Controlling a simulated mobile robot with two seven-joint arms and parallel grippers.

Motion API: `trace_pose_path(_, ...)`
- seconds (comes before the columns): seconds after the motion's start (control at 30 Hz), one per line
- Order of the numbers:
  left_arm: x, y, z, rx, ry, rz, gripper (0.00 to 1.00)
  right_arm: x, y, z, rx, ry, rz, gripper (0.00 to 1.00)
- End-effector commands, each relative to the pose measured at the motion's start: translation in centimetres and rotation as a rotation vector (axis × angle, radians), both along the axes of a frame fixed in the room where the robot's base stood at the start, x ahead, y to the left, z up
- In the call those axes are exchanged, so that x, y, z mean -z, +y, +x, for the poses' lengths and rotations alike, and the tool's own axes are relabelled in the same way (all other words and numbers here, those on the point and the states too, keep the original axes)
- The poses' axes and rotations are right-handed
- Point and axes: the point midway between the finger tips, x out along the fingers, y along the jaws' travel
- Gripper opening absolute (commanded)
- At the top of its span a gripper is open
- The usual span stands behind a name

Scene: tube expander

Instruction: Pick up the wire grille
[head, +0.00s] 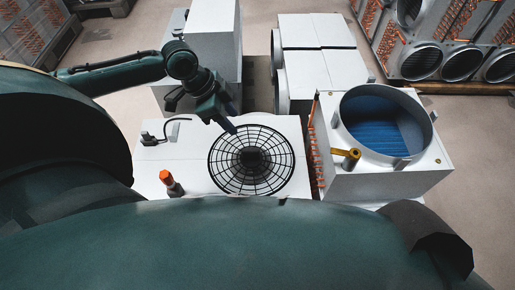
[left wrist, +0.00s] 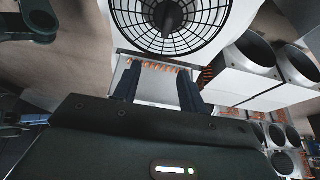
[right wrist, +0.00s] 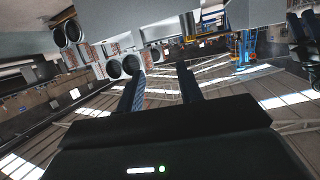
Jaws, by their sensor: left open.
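The wire grille (head: 252,160) is a round black mesh of rings and spokes with a dark hub. It lies flat on a white table-like surface (head: 195,165) in the head view. My left gripper (head: 231,122) is just above and beside the grille's far-left rim, open with nothing between its fingers. In the left wrist view the grille (left wrist: 172,22) shows at the top, beyond the open fingers (left wrist: 158,88); its upper edge is cut off. My right gripper (right wrist: 160,88) is open and empty in the right wrist view. It cannot be made out in the head view.
A white unit (head: 390,182) with a round collar and blue inside stands right of the grille, a brass-coloured tool (head: 346,157) at its near-left edge. An orange-topped item (head: 171,183) stands front left. A small dark cable (head: 177,122) lies back left. White boxes (head: 320,70) stand behind.

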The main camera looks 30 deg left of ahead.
Motion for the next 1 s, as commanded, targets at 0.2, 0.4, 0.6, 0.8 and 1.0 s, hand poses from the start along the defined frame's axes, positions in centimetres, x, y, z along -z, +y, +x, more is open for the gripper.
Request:
trace_pose_path(0.2, 4.3, 1.6, -0.2, 0.009, 0.028, 0.021, 0.42, 4.1, 1.0, 0.7, -0.049, -0.071, -0.062, 0.36)
trace_pose_path(0.4, 5.3, 1.7, -0.1, 0.010, 0.034, 0.024, 0.42, 4.6, 1.4, 1.0, -0.066, -0.105, -0.089, 0.36)
trace_pose_path(0.6, 8.5, 0.5, 0.5, 0.010, 0.035, 0.020, 0.42, 4.7, 1.7, 1.3, -0.073, -0.186, -0.089, 0.36)
trace_pose_path(0.8, 11.4, -0.6, 1.2, 0.009, 0.034, 0.021, 0.42, 4.5, 2.0, 1.4, -0.084, -0.275, -0.085, 0.36)
trace_pose_path(1.0, 12.5, -1.1, 1.5, 0.009, 0.033, 0.022, 0.42, 4.3, 2.2, 1.4, -0.090, -0.315, -0.082, 0.36)
